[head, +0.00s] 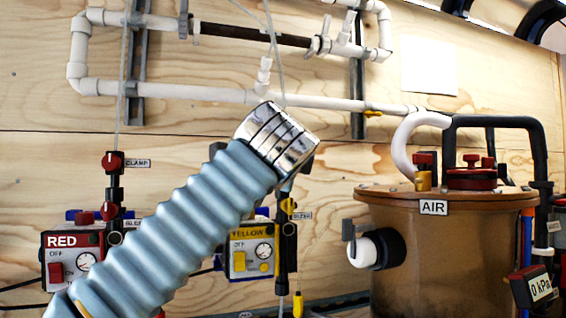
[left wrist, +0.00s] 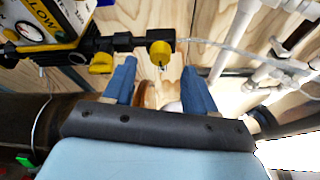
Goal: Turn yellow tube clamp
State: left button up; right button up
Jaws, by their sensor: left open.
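The yellow clamp knob (left wrist: 160,53) shows in the left wrist view at the end of a black fitting, where a clear tube begins. My left gripper (left wrist: 159,68) is open, with its blue fingers on either side of the knob in the picture. Whether they touch it I cannot tell. A second yellow knob (left wrist: 101,63), the bleed, sits left of the fingers; it also shows in the head view (head: 289,205). In the head view my left arm hides the clamp knob and my gripper's fingers. My right gripper is in neither view.
The yellow box (head: 250,250) is mounted below the clamp. The red box (head: 73,262) with its red clamp knob (head: 112,161) is at left. A brown AIR tank (head: 430,250) stands at right. White pipes (head: 200,92) run across the wooden wall above.

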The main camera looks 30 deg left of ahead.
pick_arm(q)
jog(key=v, duration=0.9)
jog(key=shift+s+d, duration=0.2)
jog(key=shift+s, duration=0.2)
